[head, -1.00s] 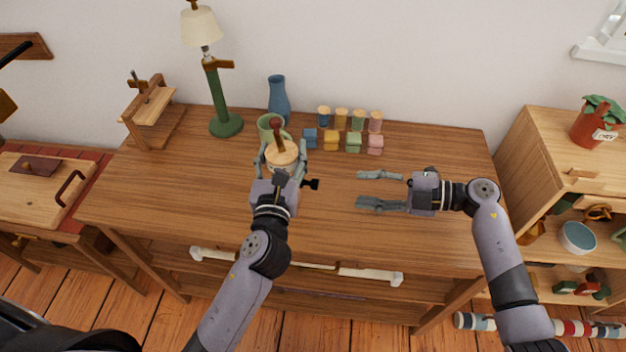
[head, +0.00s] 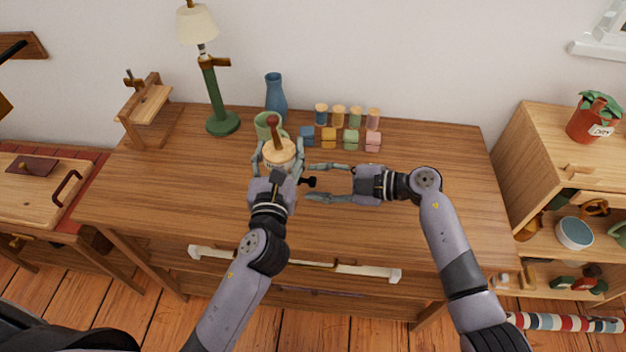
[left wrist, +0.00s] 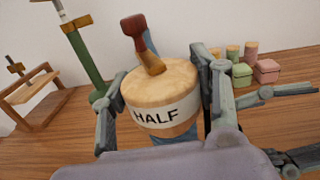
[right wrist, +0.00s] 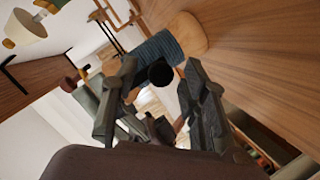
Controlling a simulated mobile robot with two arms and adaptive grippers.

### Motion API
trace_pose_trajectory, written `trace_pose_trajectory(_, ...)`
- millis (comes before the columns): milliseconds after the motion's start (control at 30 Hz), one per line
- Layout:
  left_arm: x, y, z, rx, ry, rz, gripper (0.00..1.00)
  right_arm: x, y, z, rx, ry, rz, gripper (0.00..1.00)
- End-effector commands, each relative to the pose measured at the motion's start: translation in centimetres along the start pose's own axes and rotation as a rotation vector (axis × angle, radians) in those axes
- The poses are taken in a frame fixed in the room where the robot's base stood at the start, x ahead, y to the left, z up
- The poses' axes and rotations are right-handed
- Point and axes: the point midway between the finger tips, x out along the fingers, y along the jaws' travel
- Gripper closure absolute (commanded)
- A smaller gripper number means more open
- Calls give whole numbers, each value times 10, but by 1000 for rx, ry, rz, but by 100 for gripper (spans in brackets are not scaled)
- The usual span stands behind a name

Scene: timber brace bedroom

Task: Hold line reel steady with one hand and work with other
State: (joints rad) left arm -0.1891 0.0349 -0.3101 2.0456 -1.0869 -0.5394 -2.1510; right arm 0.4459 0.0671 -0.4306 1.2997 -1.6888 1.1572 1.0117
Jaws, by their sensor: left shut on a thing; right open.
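The line reel (head: 280,153) stands over the desk, with a pale wooden top, a dark red-brown handle and a white band. In the left wrist view the reel (left wrist: 160,90) shows the word "HALF" on its band and blue below it. My left gripper (head: 279,158) is shut on the reel, one finger on each side. In the right wrist view, blue line (right wrist: 158,46) is wound on it. My right gripper (head: 318,182) is open, just right of the reel. A black knob (head: 308,181) shows between its fingertips; I cannot tell whether they touch it.
A green mug (head: 265,124) is close behind the reel, with a blue vase (head: 276,93) beyond. Several small jars (head: 339,117) and coloured boxes (head: 351,139) stand behind my right gripper. A green lamp (head: 222,122) is left. The desk's right side (head: 455,195) is clear.

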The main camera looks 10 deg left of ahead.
Motion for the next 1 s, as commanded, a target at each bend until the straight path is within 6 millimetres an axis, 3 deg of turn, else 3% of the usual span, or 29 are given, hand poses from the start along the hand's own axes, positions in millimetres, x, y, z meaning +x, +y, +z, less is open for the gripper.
trace_pose_trajectory(200, 0, 0, 0, 1, 0, 1, 81, 16, 0, 0, -1, 0, -1, 59)
trace_pose_trajectory(467, 0, 0, 0, 1, 0, 1, 81, 17, 0, 0, -1, 0, -1, 59)
trace_pose_trajectory(1000, 0, 0, 0, 1, 0, 1, 81, 17, -2, 0, 0, 1, -3, 94)
